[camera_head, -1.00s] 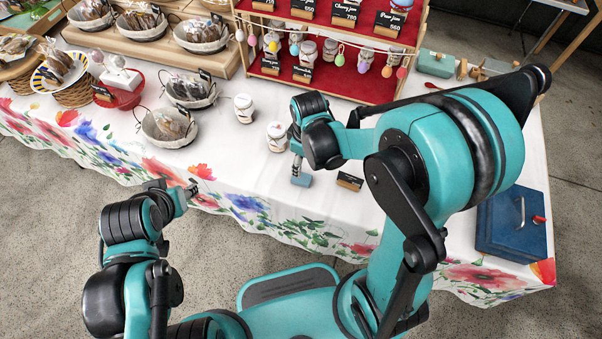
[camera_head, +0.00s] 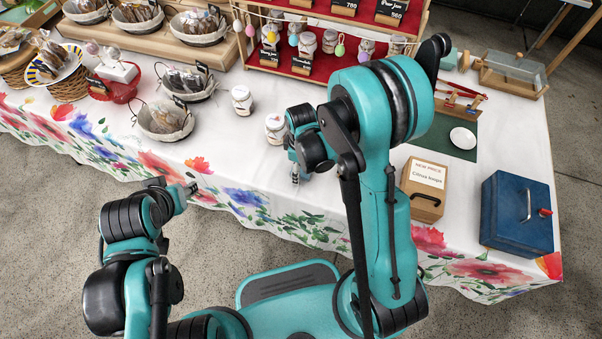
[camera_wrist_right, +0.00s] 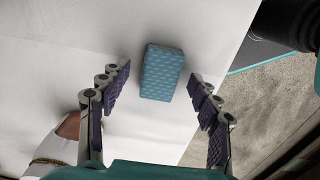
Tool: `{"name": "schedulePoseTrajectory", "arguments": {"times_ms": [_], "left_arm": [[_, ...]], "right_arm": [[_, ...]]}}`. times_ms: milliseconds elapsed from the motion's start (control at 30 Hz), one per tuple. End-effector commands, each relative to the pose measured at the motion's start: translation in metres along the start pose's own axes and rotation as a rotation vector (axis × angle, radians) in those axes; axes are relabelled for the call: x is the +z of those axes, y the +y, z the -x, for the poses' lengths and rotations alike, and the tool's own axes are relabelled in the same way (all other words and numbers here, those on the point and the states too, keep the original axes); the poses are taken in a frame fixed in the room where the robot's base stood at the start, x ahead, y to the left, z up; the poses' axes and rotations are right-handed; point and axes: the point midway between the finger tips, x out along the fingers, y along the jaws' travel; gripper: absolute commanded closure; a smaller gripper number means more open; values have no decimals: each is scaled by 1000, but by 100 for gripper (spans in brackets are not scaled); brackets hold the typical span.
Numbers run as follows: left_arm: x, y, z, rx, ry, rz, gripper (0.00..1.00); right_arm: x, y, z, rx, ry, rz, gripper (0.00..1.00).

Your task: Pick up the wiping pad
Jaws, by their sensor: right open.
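The wiping pad (camera_wrist_right: 162,72) is a small blue patterned block lying on the white tablecloth in the right wrist view. My right gripper (camera_wrist_right: 159,76) is open, with one finger to each side of the pad and a gap on both sides. In the head view the right gripper (camera_head: 296,177) points down near the table's front edge, and the arm largely hides the pad there. My left gripper (camera_head: 191,188) is in front of the table's edge, away from the pad; its jaws are too small to judge.
A lidded jar (camera_head: 276,129) stands close behind my right gripper, with another jar (camera_head: 242,101) farther left. A wooden box with a sign (camera_head: 424,190) and a blue metal box (camera_head: 517,215) stand to the right. The cloth's front edge is near the pad.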

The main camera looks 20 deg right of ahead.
Motion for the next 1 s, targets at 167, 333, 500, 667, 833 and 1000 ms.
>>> {"name": "schedulePoseTrajectory", "arguments": {"times_ms": [167, 333, 500, 667, 833, 1000], "left_arm": [[-1, 0, 1, 0, 0, 0, 60], [-1, 0, 1, 0, 0, 0, 60], [-1, 0, 1, 0, 0, 0, 60], [-1, 0, 2, 0, 0, 0, 60], [-6, 0, 8, 0, 0, 0, 60], [-15, 0, 21, 0, 0, 0, 60]], "right_arm": [[0, 0, 2, 0, 0, 0, 50], [0, 0, 2, 0, 0, 0, 77], [0, 0, 2, 0, 0, 0, 77], [0, 0, 3, 0, 0, 0, 77], [0, 0, 16, 0, 0, 0, 77], [0, 0, 48, 0, 0, 0, 77]]}}
